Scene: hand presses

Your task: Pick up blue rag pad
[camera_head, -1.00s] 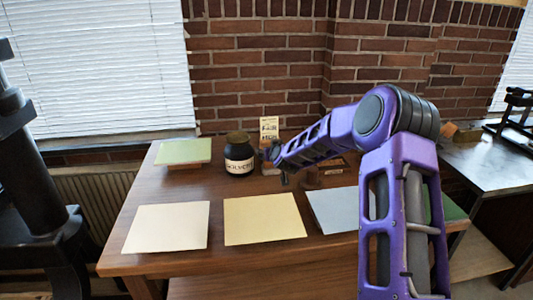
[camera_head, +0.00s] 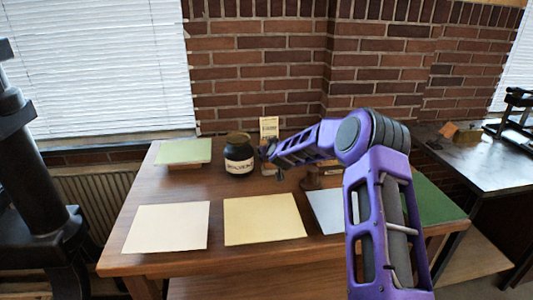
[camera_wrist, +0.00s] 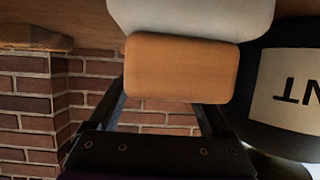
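No clearly blue rag pad shows in either view. In the wrist view, which is upside down, an orange-tan padded block (camera_wrist: 182,68) lies at the fingers. A pale grey-white rounded pad (camera_wrist: 195,15) lies against it, on the table side. I cannot tell whether either is the task's pad. My gripper (camera_wrist: 162,93) has its dark fingers spread apart, one beside the orange block's left edge and one partly hidden by it. No grip shows. In the head view my gripper (camera_head: 273,160) is low over the back of the table, just right of the solvent jar (camera_head: 239,155).
On the wooden table (camera_head: 215,260) lie cream (camera_head: 167,227), yellow (camera_head: 263,219), blue-grey (camera_head: 326,212) and green (camera_head: 437,200) sheets. A pale green pad (camera_head: 183,151) is at back left. A small sign (camera_head: 269,128) stands behind my gripper. A brick wall closes the back.

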